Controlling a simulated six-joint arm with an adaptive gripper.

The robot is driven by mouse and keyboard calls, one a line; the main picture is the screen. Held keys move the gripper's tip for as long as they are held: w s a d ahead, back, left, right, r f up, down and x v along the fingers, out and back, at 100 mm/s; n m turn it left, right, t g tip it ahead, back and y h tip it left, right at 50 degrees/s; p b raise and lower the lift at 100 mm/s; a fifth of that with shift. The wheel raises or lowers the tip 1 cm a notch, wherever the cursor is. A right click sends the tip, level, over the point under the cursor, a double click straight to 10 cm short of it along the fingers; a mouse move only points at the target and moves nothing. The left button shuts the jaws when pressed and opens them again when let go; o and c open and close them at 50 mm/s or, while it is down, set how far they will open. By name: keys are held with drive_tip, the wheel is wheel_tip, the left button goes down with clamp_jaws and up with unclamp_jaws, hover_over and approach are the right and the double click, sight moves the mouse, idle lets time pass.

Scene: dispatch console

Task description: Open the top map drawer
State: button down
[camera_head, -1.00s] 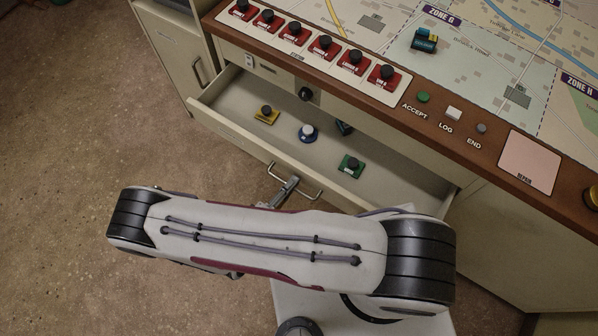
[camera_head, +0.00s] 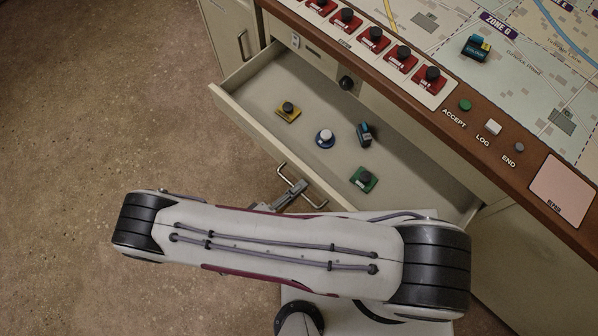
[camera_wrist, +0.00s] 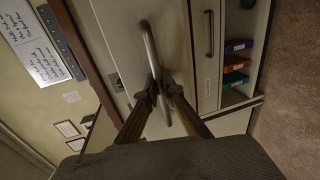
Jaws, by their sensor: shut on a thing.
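The top map drawer (camera_head: 400,162) stands pulled out from under the console, its interior showing. Its bar handle (camera_head: 318,205) is on the drawer front, and the handle also shows in the wrist view (camera_wrist: 149,42). My gripper (camera_head: 292,188) is at the handle, partly hidden behind my arm. In the wrist view my gripper (camera_wrist: 160,90) has its two fingers closed around the bar.
The console top (camera_head: 485,140) overhangs the back of the drawer, with several red switch blocks (camera_head: 401,59) along its edge. A cabinet (camera_head: 228,38) stands at the left. The floor (camera_head: 100,120) left of the drawer is clear.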

drive_tip(key=c, duration=2.5)
unclamp_jaws()
drive_tip(key=shift+a, duration=0.1)
drive_tip(key=shift+v, duration=5.9)
drive_tip(key=shift+f, duration=0.1)
